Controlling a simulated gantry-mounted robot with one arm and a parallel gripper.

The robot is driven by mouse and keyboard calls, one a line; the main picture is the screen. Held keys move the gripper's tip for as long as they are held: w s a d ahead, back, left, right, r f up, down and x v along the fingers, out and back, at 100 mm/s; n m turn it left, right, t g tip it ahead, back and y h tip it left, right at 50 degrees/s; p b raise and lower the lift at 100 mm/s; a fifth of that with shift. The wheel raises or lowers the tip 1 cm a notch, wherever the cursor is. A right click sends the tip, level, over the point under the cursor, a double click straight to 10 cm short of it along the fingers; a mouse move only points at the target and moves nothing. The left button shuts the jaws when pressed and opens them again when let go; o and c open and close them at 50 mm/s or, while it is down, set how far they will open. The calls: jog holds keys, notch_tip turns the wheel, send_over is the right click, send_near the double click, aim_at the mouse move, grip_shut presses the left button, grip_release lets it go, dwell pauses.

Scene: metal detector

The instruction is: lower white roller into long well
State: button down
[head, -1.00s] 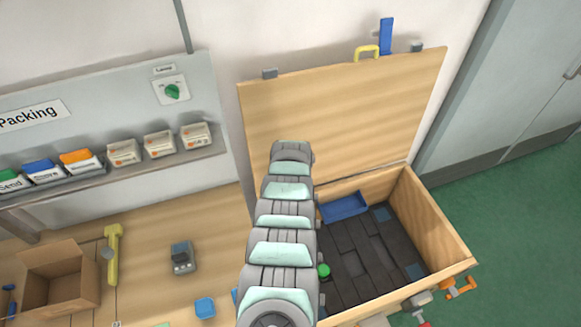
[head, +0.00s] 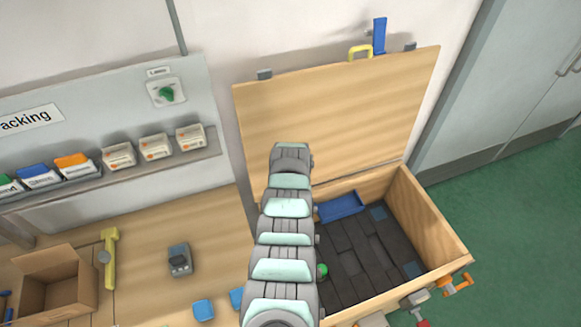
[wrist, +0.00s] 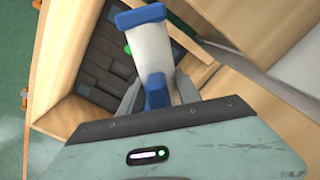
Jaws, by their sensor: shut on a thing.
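A white roller (wrist: 153,48) with blue ends fills the middle of the wrist view. My gripper (wrist: 156,88) is shut on it near its lower blue end, and the roller points away from the fingers. Below it is an open wooden case (head: 436,220) with a dark, slotted lining (head: 352,262). The lining also shows in the wrist view (wrist: 96,62), left of the roller. I cannot tell which slot is the long well. In the head view my arm hides the gripper, the roller and the left part of the case.
The case lid (head: 340,115) stands open against the wall. A blue piece (head: 340,206) and a green knob (head: 322,271) are inside the case. A grey device (head: 179,260), yellow hammer (head: 110,260) and cardboard box (head: 52,285) are on the bench to the left.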

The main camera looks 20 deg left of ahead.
jog(key=shift+w+d, duration=0.1)
jog(key=shift+d, duration=0.45)
jog(key=shift+d, duration=0.3)
jog(key=shift+w+d, duration=0.15)
jog(key=shift+d, duration=0.2)
dwell(0.6)
jog(key=shift+s+d+r+m, duration=0.25)
jog(key=shift+s+d+m, duration=0.05)
jog(key=shift+s+d, duration=0.1)
dwell(0.4)
jog(key=shift+w+f, duration=0.1)
jog(key=shift+w, duration=0.15)
jog(key=shift+w+d+p, duration=0.1)
jog(key=shift+w+p, duration=0.05)
jog(key=shift+p, duration=0.15)
